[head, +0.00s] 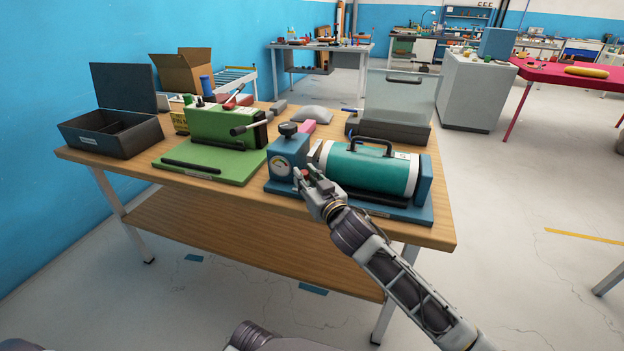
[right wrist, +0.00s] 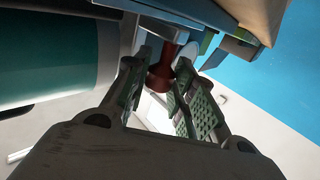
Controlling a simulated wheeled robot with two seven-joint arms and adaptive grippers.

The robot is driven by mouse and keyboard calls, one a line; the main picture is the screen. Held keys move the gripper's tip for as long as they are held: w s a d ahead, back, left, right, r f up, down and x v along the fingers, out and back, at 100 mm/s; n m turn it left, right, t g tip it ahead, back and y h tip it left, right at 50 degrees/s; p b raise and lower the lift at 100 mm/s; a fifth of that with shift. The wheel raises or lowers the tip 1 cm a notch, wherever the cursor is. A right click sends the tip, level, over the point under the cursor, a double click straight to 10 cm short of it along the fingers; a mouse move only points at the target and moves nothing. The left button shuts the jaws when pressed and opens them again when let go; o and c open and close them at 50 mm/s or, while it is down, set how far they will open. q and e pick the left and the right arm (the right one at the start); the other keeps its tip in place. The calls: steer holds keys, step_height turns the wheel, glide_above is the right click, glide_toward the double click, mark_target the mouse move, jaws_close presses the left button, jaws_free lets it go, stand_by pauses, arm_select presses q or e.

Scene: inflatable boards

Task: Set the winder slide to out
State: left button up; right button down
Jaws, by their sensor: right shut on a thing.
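My right gripper (head: 308,182) is at the front of a blue unit with a round gauge (head: 281,166) and a teal cylinder (head: 368,170). In the right wrist view its fingers (right wrist: 158,88) are shut on a dark red knob (right wrist: 161,76) under the unit's edge. The knob's mount is partly hidden by the fingers. A green machine (head: 222,125) with a grey bar handle (head: 250,126) stands on a green base to the left, apart from the gripper. I cannot tell from labels which part is the winder slide. My left gripper is not in view.
The floor at right is open.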

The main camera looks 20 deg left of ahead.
steer(key=shift+a, duration=1.25)
steer(key=shift+a+r, duration=0.1)
steer(key=c, duration=1.6)
jaws_free()
steer(key=shift+c, duration=0.2)
steer(key=shift+o, duration=0.9)
steer(key=shift+a, duration=0.2)
steer(key=shift+s+d, duration=0.1)
steer(key=shift+d, duration=0.15)
steer(key=v, duration=1.1)
steer(key=shift+s, duration=0.2)
steer(key=shift+d, duration=0.1)
